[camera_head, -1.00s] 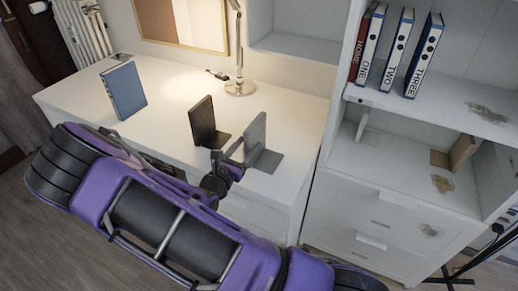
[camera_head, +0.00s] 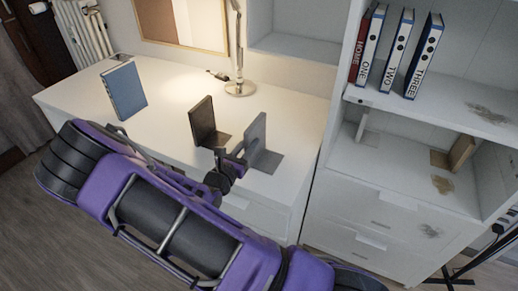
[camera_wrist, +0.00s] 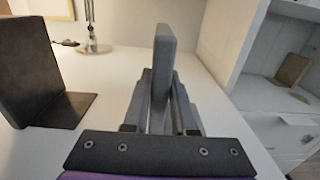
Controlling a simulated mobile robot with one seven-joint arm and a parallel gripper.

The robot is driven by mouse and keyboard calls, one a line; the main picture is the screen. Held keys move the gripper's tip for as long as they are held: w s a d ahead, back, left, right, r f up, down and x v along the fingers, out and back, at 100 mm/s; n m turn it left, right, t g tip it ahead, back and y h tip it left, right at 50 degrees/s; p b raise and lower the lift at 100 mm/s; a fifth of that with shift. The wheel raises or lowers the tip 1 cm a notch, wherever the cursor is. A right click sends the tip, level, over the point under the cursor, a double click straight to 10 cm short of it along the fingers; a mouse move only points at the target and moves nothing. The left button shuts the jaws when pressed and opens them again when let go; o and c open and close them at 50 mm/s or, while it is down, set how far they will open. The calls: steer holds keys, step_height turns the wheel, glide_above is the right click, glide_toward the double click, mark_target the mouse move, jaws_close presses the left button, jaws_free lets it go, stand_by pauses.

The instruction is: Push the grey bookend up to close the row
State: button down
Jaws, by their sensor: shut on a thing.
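The grey bookend (camera_head: 256,134) stands upright on the white desk, near its right end. Its flat foot (camera_head: 268,162) lies on the desk top. My gripper (camera_head: 240,157) is shut on the near edge of its upright plate. In the wrist view the grey bookend (camera_wrist: 163,58) rises between the two fingers of my gripper (camera_wrist: 160,105), which hide its lower part. A dark brown bookend (camera_head: 203,122) stands to its left, with a gap and no books between them. It also shows in the wrist view (camera_wrist: 28,70).
A blue book (camera_head: 124,90) stands alone at the desk's left. A lamp (camera_head: 240,88) stands behind the bookends. The white shelf unit (camera_head: 330,190) is to the right, with binders (camera_head: 395,48) above and a brown bookend (camera_head: 460,153) on the lower shelf.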

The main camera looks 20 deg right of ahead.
mark_target(246, 137)
steer(key=shift+r, duration=0.1)
stand_by(0.5)
steer(key=shift+r+p, duration=1.95)
